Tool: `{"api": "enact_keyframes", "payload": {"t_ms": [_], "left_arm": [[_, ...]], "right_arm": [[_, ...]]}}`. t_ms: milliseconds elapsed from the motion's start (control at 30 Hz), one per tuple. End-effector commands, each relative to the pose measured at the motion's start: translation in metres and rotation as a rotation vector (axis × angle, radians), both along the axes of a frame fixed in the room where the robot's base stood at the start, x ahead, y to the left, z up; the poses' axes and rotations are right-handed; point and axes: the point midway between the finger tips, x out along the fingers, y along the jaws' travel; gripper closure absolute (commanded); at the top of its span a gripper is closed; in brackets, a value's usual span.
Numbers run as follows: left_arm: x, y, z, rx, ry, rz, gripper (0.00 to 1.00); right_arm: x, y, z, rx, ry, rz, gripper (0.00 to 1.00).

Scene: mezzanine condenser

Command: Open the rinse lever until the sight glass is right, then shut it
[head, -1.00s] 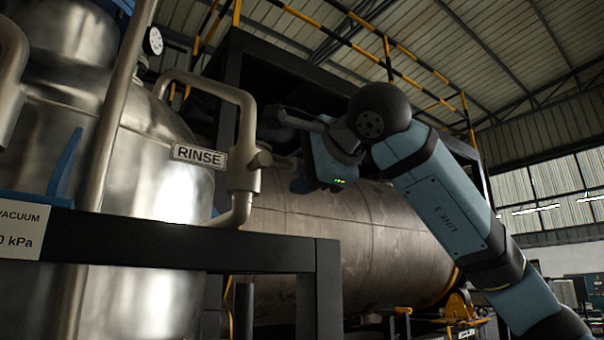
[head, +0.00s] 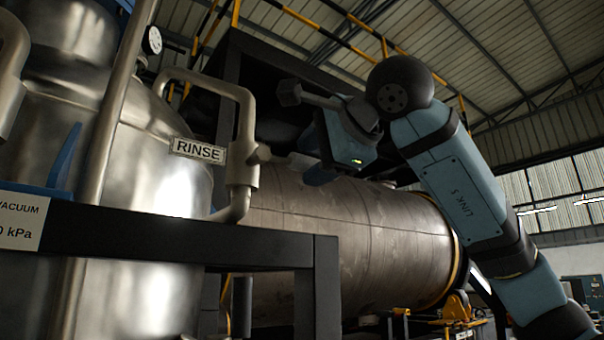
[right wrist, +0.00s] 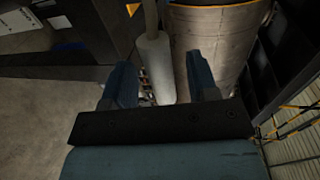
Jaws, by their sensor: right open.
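The RINSE plate (head: 198,151) sits beside a pale grey valve body (head: 243,170) on a bent pipe in front of the steel vessel. A short stub sticks out at the valve body's right; I cannot tell whether it is the lever's root. My right gripper (head: 290,93) is above and right of the valve body, apart from it in the head view. In the right wrist view its two fingers are spread, with a pale grey cylinder (right wrist: 155,68) on a thinner rod showing between them. I cannot tell if it touches them. I cannot make out the sight glass. My left gripper is not seen.
A black frame rail (head: 150,241) crosses in front of the steel vessel (head: 165,190). A VACUUM card (head: 20,220) is at the left and a round gauge (head: 152,40) at the top. A large horizontal tank (head: 340,235) lies behind, below my right arm.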

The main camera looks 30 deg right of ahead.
Motion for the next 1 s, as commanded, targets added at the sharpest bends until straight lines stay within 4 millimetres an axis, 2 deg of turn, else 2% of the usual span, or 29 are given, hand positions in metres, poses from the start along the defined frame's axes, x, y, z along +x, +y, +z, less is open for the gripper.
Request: {"api": "enact_keyframes", "payload": {"t_ms": [33, 200, 400, 600, 1000], "left_arm": [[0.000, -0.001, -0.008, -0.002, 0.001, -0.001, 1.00], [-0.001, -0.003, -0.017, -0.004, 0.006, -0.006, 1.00], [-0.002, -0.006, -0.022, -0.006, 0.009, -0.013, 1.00], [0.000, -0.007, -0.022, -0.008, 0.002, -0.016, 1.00], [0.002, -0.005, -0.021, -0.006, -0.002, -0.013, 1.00]], "right_arm": [[-0.014, -0.001, 0.000, -0.001, -0.006, 0.000, 0.46], [-0.052, -0.003, 0.008, -0.001, -0.006, 0.000, 0.46], [-0.085, -0.006, 0.016, -0.001, -0.004, 0.000, 0.46], [-0.098, -0.007, 0.019, -0.001, -0.001, 0.000, 0.46], [-0.098, -0.007, 0.020, -0.001, -0.001, -0.001, 0.46]]}}
